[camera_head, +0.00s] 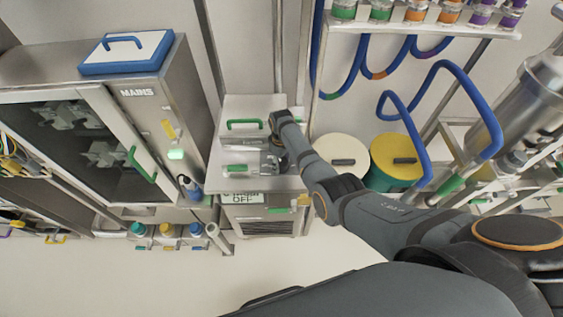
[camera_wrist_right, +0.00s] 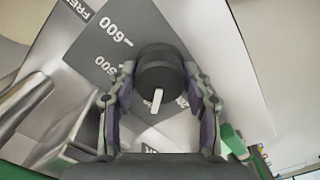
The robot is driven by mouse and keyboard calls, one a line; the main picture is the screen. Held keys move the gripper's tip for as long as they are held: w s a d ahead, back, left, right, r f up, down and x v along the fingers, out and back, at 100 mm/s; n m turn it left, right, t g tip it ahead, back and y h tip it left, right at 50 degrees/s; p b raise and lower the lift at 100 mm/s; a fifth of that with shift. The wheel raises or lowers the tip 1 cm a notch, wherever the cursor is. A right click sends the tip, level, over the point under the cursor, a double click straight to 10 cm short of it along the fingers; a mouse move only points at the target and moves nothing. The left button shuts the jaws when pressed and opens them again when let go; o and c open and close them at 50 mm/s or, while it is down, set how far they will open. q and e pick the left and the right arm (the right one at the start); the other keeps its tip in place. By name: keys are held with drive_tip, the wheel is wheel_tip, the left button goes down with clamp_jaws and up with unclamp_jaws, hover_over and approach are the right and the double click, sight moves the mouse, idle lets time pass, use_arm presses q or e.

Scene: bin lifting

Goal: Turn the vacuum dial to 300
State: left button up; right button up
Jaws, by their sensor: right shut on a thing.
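The vacuum dial (camera_wrist_right: 162,68) is a round black knob with a white pointer, on a grey scale plate (camera_wrist_right: 97,48) in the right wrist view. The pointer aims toward the bottom of that view. In the head view my right gripper (camera_head: 272,160) is at the metal cabinet (camera_head: 245,185), and the dial is hidden there. My left gripper is not in view.
A glass-fronted unit marked MAINS (camera_head: 145,110) stands left of the cabinet. A white-lidded drum (camera_head: 340,148) and a yellow-lidded drum (camera_head: 398,150) stand to the right, close to my right arm. Blue hoses (camera_head: 455,75) hang at upper right. Open floor lies in front.

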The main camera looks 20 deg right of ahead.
sight(282, 161)
drive_tip(key=o, duration=1.1)
drive_tip(key=shift+o, duration=0.2)
wheel_tip(282, 161, up, 12)
